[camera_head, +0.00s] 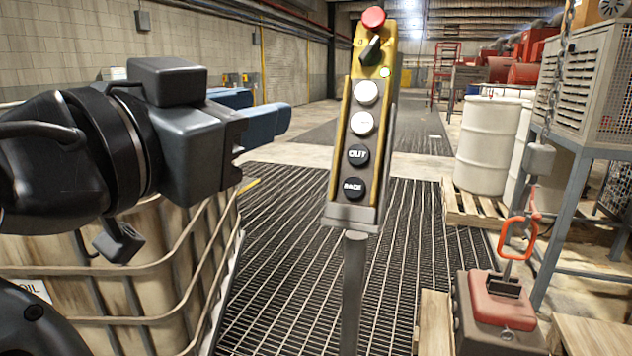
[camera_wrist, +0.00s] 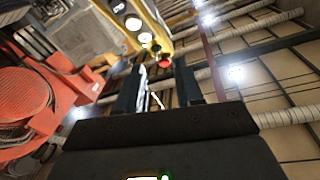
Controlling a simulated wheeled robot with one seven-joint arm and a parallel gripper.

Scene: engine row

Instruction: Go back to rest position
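My gripper (camera_head: 266,108) is at the left in the head view, raised and pointing right. Its two blue-grey fingers stand apart with nothing between them in the wrist view (camera_wrist: 157,84). The yellow control panel (camera_head: 375,150) stands upright on a grey post, right of the fingertips and apart from them in the picture. The panel also shows tilted at the top of the wrist view (camera_wrist: 137,24).
A caged tank (camera_head: 180,270) stands below my arm at the left. White drums (camera_head: 487,143) on a pallet, a metal stand (camera_head: 575,160) and a red-topped box (camera_head: 497,300) with an orange handle are at the right. Grating floor (camera_head: 290,240) lies open around the post.

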